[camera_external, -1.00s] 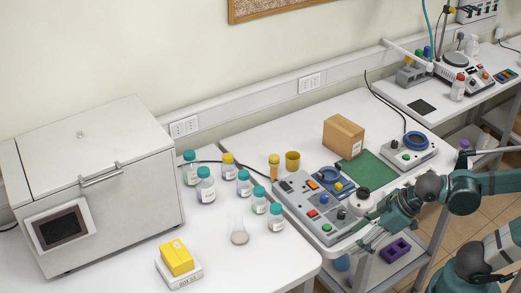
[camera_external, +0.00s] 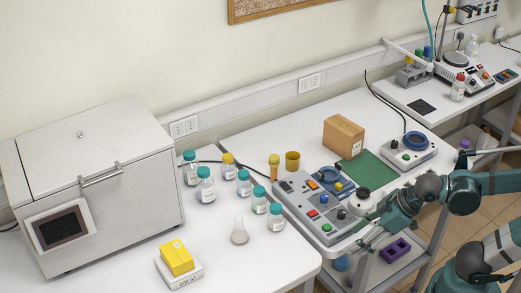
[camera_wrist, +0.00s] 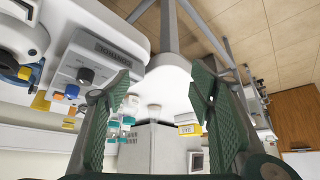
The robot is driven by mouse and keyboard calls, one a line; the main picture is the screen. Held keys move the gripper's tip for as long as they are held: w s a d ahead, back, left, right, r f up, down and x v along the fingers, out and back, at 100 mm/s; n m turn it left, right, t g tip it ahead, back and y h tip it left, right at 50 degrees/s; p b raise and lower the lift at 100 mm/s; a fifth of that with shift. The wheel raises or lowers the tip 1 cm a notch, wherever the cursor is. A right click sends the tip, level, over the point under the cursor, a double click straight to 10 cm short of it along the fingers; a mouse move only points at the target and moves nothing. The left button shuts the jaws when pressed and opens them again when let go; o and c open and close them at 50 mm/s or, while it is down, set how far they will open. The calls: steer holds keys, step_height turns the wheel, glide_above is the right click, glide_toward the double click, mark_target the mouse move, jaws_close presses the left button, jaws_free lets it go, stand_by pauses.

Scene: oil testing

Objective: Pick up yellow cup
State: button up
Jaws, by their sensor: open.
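The yellow cup (camera_external: 292,161) stands upright on the white table behind the grey control box, next to an amber tube with a yellow top (camera_external: 274,167). My gripper is at the near right edge of the table in the external view, well apart from the cup. In the wrist view my gripper (camera_wrist: 160,95) is open, with green pads on both fingers and nothing between them. I cannot make out the cup in the wrist view.
The grey control box (camera_external: 295,198) lies between my gripper and the cup. A cardboard box (camera_external: 343,135) and a green mat (camera_external: 369,170) are to the cup's right. Several bottles, a flask (camera_external: 239,232) and a yellow box (camera_external: 176,258) stand to the left.

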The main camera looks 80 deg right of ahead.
mark_target(292, 162)
steer(key=shift+w, duration=0.1)
stand_by(0.3)
